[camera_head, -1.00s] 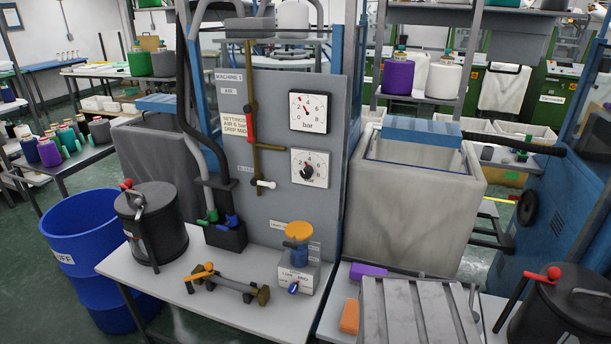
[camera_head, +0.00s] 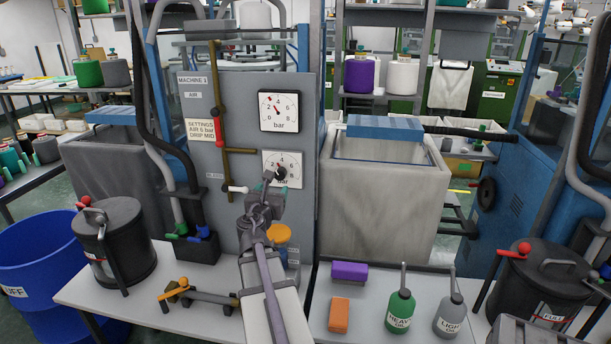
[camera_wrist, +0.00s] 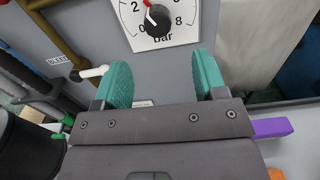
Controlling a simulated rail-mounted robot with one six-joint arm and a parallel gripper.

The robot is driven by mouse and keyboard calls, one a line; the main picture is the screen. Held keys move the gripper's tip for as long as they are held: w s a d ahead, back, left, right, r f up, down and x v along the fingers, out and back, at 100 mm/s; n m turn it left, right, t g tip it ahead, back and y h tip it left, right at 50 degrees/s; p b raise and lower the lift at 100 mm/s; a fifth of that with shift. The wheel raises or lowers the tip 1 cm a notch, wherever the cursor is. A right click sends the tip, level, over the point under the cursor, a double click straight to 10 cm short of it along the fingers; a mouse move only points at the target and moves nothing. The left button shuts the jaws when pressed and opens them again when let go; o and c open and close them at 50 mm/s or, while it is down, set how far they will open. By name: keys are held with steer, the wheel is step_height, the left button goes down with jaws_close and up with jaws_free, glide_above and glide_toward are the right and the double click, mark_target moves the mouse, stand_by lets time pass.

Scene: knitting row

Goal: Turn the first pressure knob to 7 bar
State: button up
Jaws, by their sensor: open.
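The upper pressure gauge (camera_head: 280,112) is on the grey Machine 1 panel (camera_head: 225,95); its red needle points up-left, between 2 and 4. Below it is a white 0-to-8 dial (camera_head: 270,160) with a black knob (camera_head: 280,173) at its centre. The wrist view shows the knob (camera_wrist: 158,20) near the top edge, with a pale mark toward its upper left; the top of the dial is cut off. My gripper (camera_wrist: 163,82) is open, its teal fingers wide apart and empty below the dial. In the head view my gripper (camera_head: 275,182) is just in front of the dial's lower part.
A white-handled lever (camera_head: 237,189) sticks out on the brown pipe left of the dial. An orange-topped valve (camera_head: 279,233) stands below, partly hidden by my arm. A black lidded pot (camera_head: 115,245) is at left; green (camera_head: 400,312) and grey (camera_head: 449,316) oil bottles stand at right.

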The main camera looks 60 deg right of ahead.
mark_target(279, 176)
steer(key=x, duration=1.1)
steer(key=shift+a, duration=0.1)
steer(key=c, duration=0.9)
